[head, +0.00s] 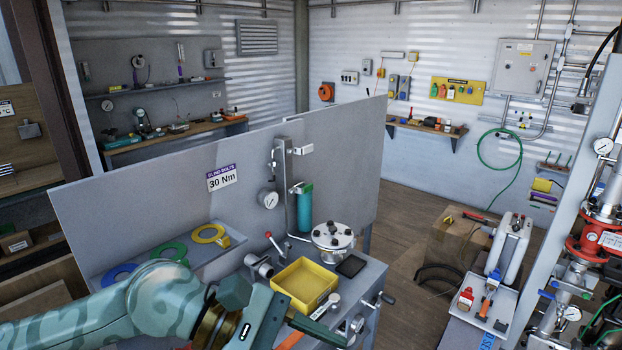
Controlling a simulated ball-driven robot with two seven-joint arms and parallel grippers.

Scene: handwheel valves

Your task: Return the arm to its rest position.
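My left arm (150,305), pale teal with darker stripes, reaches in from the lower left across the front of the grey workbench. Its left gripper (318,322) is in front of the yellow tray, low in the head view. Its dark green finger parts show, but the gap between them is unclear. I see nothing clearly held. My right arm and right gripper are not in view.
A grey panel (130,215) rises behind. Red valve piping (590,240) stands far right. Open floor (405,235) lies between.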

